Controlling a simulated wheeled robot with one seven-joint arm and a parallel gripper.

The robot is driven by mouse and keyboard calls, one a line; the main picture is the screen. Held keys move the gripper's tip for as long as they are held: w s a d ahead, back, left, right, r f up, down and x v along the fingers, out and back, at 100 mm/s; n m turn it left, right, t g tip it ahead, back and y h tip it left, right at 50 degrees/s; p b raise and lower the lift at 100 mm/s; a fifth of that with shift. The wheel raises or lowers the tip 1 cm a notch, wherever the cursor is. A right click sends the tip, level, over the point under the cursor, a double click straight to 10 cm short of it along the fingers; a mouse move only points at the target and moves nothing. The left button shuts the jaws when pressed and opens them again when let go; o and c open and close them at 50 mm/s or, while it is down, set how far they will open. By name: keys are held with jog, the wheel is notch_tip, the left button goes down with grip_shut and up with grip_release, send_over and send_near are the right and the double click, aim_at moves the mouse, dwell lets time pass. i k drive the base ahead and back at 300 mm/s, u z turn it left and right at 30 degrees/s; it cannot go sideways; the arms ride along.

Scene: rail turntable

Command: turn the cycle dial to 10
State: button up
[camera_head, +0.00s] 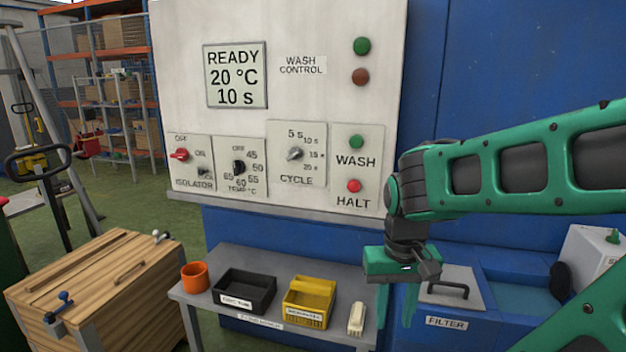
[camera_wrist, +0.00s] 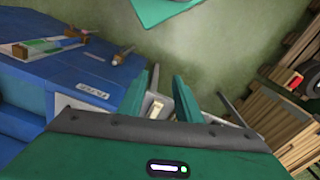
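The cycle dial (camera_head: 295,154) is a grey knob on a raised white plate of the wash control panel, with marks 5 s, 10 s, 15 s and 20 s around it. Its exact pointing is too small to tell. The display (camera_head: 235,77) above reads READY, 20 °C, 10 s. My gripper (camera_head: 397,312) hangs fingers down to the right of and below the panel, well apart from the dial. In the wrist view my gripper (camera_wrist: 164,76) shows two green fingers apart with nothing held between them. The dial is not in the wrist view.
Beside the dial are the temperature knob (camera_head: 239,167), red isolator switch (camera_head: 180,154), green WASH button (camera_head: 356,142) and red HALT button (camera_head: 354,186). A bench (camera_head: 190,297) below holds an orange cup, a black bin and a yellow bin. The space before the panel is clear.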

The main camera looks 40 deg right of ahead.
aim_at(295, 154)
jog(key=z, duration=1.55)
jog(key=k, duration=0.5)
